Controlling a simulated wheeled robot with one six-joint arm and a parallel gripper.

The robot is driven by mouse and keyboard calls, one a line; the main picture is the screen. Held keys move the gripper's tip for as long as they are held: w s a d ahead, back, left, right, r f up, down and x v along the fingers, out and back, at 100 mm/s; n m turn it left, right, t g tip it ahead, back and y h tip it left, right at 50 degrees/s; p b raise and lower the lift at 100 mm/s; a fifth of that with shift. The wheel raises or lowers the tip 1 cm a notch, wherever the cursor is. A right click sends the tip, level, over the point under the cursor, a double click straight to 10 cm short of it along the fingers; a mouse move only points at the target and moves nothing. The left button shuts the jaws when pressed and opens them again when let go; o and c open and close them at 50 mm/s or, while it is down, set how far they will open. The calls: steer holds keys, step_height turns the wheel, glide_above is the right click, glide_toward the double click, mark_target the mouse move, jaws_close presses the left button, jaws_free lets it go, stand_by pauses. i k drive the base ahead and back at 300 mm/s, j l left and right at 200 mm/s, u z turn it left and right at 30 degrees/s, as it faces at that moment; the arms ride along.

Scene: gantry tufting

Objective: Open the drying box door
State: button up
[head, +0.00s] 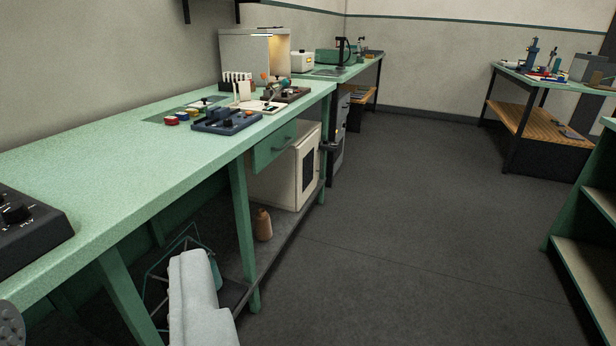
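A cream box (272,182) stands on the low shelf under the green bench, and I take it to be the drying box. Its door (296,184) faces right toward the aisle, has a dark window (308,163), and looks shut. A handle is too small to make out. The box is well ahead of me, and its top is partly hidden by the bench and a drawer (274,146). My gripper is not recognisable in this view, so its fingers cannot be seen.
The green bench (110,160) runs along the left, with its legs and low shelf beside the box. A brown bottle (263,225) stands before the box. The grey floor (400,240) is clear. A green shelf unit (585,235) stands right; another table (545,88) is farther back.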

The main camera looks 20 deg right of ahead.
mark_target(307, 152)
steer(key=i+l+z, duration=0.1)
steer(key=i+l, duration=0.8)
steer(key=i+l+z, duration=0.1)
steer(key=i+l, duration=0.85)
steer(key=i+l+z, duration=0.1)
steer(key=i+l, duration=0.7)
steer(key=i, duration=0.15)
